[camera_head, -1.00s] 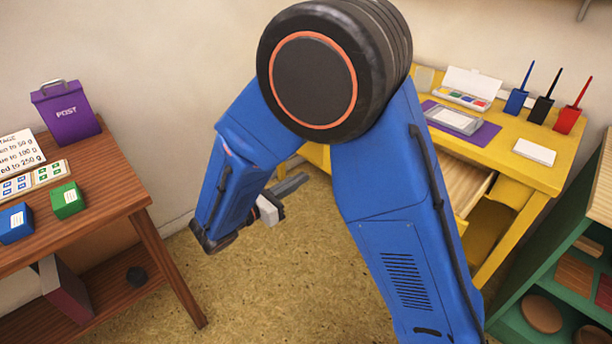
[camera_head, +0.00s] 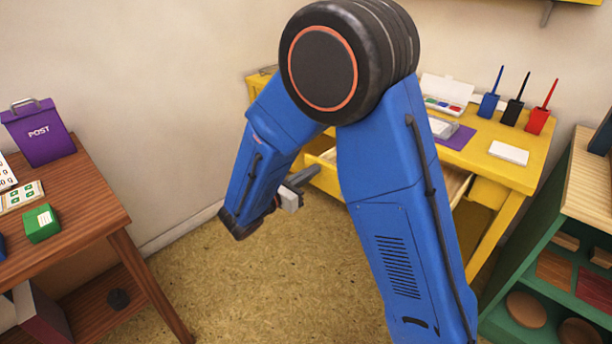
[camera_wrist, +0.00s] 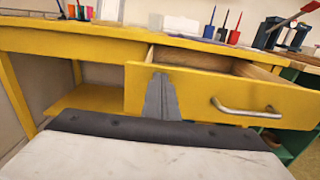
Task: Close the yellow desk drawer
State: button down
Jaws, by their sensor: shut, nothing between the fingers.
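The yellow desk (camera_head: 525,172) stands at the right in the head view and fills the upper part of the wrist view (camera_wrist: 75,45). Its yellow drawer (camera_wrist: 200,92) is pulled out, with the wooden inside showing over the front panel. A silver bar handle (camera_wrist: 245,110) is on the right half of that panel. My gripper (camera_wrist: 161,82) is shut and empty. Its fingertips are in front of the panel's left part, left of the handle; I cannot tell whether they touch. In the head view my gripper (camera_head: 303,176) is beside the drawer, which my arm partly hides.
Brushes in blue, black and red pots (camera_head: 513,108), a paint box and a white pad (camera_head: 509,152) are on the desktop. A green shelf (camera_head: 540,240) stands close at the right. A brown table (camera_head: 75,205) with a purple post box (camera_head: 40,133) is at the left. The floor between is clear.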

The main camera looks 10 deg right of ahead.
jog(key=shift+d, duration=0.15)
jog(key=x, duration=2.6)
jog(key=shift+w+d, duration=0.3)
jog(key=shift+d+r, duration=0.1)
jog(key=shift+r, duration=0.05)
